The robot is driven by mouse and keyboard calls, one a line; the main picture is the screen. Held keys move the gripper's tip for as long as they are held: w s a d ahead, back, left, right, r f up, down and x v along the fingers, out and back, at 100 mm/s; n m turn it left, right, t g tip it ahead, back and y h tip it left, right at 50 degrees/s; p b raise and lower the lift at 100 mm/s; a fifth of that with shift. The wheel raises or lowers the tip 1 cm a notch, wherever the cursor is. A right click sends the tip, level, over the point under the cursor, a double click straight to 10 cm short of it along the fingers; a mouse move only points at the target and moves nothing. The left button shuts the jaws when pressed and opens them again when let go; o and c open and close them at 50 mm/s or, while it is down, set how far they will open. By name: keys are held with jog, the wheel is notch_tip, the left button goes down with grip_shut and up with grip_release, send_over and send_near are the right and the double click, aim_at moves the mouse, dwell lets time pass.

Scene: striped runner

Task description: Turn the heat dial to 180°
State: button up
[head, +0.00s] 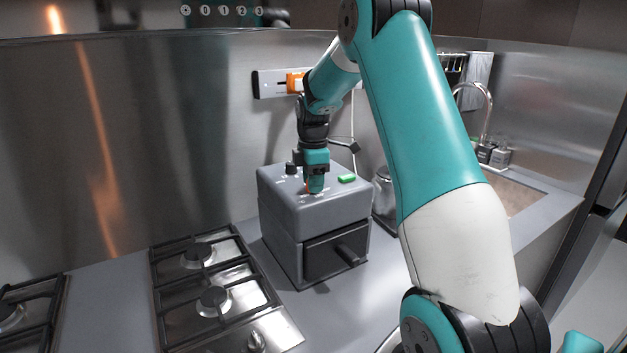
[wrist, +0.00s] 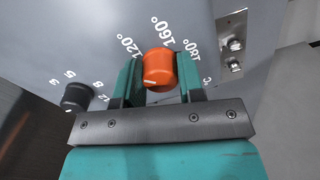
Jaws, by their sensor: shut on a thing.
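The heat dial (wrist: 160,70) is an orange knob with a short white mark on its lower left part in the wrist view. I cannot tell exactly which label the mark points at. My gripper (wrist: 160,85) has one teal finger on each side of the dial and is shut on it. In the head view my gripper (head: 314,187) points down onto the top of the grey appliance (head: 319,222) and hides most of the dial.
A black knob (wrist: 76,97) with small numbers sits left of the dial. A green button (head: 347,178) is on the appliance's top. A gas hob (head: 213,280) lies to the left, and a metal canister (head: 385,195) stands close on the right. The steel wall is behind.

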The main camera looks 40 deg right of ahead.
jog(key=m, duration=1.3)
jog(key=shift+m, duration=0.4)
jog(key=m, duration=1.3)
jog(key=shift+a+m, duration=0.1)
jog(key=shift+m, duration=0.2)
jog(key=o, duration=0.9)
jog(key=shift+r, duration=0.15)
